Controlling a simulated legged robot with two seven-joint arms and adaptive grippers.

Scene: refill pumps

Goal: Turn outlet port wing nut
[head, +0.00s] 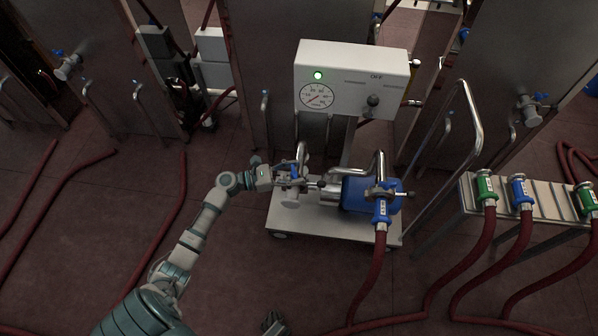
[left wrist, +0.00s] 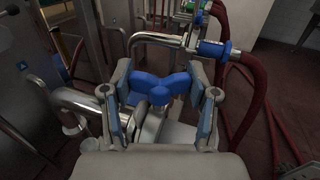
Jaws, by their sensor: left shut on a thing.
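The blue wing nut (left wrist: 163,86) sits in the middle of the left wrist view, on the metal pipe fitting of the pump cart. My left gripper (left wrist: 160,78) is shut on it, with one finger on each side of its wings. In the head view my left gripper (head: 287,178) reaches the left pipe fitting of the pump (head: 355,194), and its fingers largely hide the nut there. A dark grey part at the bottom edge of the head view looks like my right gripper (head: 273,323); its fingers are too small and cut off to read.
The cart carries a white control box (head: 350,78) with a gauge and a lit green lamp. A red hose (head: 371,275) runs from the pump's blue coupling (head: 381,209). A rack (head: 545,206) with coloured couplings stands right. Hoses cross the floor; the floor at left is mostly open.

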